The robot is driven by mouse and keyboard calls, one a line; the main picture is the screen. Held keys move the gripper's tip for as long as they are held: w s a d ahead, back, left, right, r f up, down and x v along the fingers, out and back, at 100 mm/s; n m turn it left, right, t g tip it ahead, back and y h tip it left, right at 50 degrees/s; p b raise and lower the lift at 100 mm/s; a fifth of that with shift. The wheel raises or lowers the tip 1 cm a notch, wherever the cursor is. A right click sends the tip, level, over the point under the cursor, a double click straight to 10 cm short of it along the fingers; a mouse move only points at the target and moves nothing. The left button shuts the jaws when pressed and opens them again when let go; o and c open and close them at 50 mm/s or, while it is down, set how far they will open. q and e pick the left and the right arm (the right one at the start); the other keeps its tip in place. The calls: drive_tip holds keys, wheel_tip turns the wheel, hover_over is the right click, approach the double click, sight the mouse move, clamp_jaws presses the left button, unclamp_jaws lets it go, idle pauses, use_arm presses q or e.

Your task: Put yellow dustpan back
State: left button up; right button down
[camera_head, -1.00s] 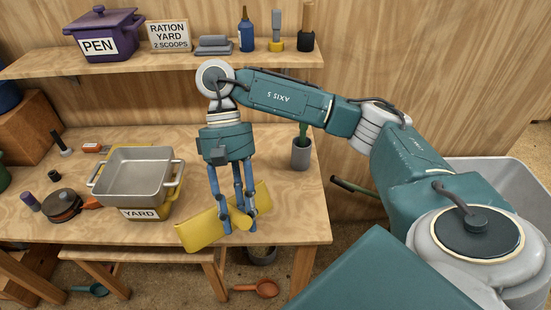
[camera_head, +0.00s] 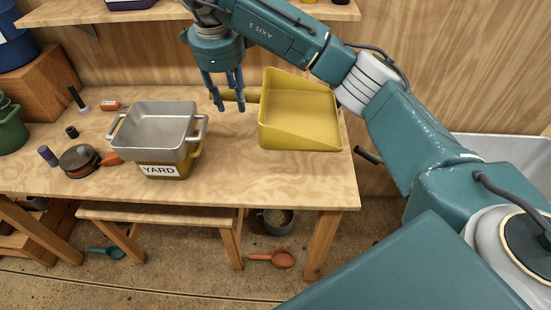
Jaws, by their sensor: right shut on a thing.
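The yellow dustpan (camera_head: 300,112) is at the right end of the wooden worktable, its pan opening facing up and toward me. Its handle points left and runs between the fingers of my right gripper (camera_head: 228,106). The right gripper points down and is shut on that handle. I cannot tell whether the pan touches the tabletop or hangs just above it. My left gripper is not in view.
A grey pan in a yellow holder labelled YARD (camera_head: 158,170) stands left of the gripper. A dark round lidded object (camera_head: 79,160) lies farther left. A shelf (camera_head: 120,12) crosses above. The table's front middle (camera_head: 230,180) is clear.

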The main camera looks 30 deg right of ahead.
wheel_tip(320, 180, down, 19)
drive_tip(key=p, duration=0.3)
drive_tip(key=shift+p, duration=0.35)
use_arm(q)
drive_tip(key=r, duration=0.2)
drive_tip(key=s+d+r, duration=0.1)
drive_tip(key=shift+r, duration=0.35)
use_arm(e)
drive_tip(key=c, duration=1.3)
unclamp_jaws()
drive_tip(key=shift+f, duration=0.1)
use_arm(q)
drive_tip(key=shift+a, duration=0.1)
use_arm(e)
drive_tip(key=shift+o, duration=0.2)
